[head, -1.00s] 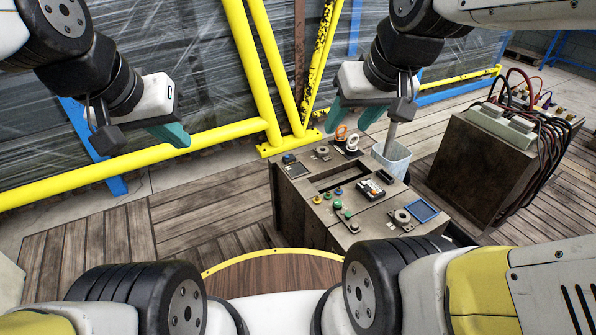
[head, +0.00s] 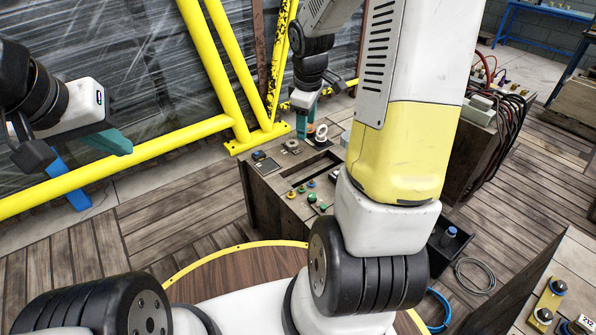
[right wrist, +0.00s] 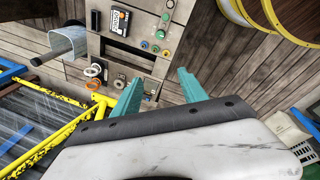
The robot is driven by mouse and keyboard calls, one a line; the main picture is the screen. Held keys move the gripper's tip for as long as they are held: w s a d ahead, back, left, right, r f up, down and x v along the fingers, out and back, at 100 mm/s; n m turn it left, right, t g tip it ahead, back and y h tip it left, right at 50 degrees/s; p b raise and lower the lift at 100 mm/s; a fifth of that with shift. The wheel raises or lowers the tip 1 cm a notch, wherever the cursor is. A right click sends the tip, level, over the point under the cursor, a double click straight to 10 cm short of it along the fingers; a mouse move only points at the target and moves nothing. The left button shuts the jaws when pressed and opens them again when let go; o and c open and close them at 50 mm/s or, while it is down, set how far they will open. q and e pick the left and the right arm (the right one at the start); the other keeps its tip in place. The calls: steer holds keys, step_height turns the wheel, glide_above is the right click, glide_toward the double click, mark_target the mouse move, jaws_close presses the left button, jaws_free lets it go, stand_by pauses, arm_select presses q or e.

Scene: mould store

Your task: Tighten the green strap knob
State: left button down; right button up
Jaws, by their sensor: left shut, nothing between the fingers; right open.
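Small coloured knobs sit on top of a brown console (head: 258,192). Green ones (head: 313,198) show near its front edge, and a green one also shows in the right wrist view (right wrist: 165,17). I cannot tell which is the strap knob. My right gripper (head: 305,104) is open and empty over the console's far end, by the orange and white rings, apart from the green knobs. Its two teal fingers (right wrist: 160,90) are spread in the right wrist view. My left gripper (head: 118,143) is shut and empty, well left of the console. My right arm hides the console's right part.
A yellow rail frame (head: 150,155) runs behind the console. A round wooden table (head: 235,275) is in front. A cabinet with cables (head: 490,140) stands right.

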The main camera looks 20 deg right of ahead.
steer(key=w+d+f+n+g, duration=0.1)
steer(key=w+d+f+n, duration=0.1)
steer(key=f, duration=0.5)
steer(key=w+d+f+n+g, duration=0.1)
steer(key=w+f+n, duration=0.1)
steer(key=f, duration=0.4)
steer(key=n, duration=0.3)
glide_toward(312, 196)
steer(key=shift+w+d+y, duration=0.25)
steer(key=shift+d+y, duration=0.05)
step_height(312, 196, down, 8)
steer(key=shift+f, duration=0.2)
steer(key=shift+c, duration=0.4)
jaws_close()
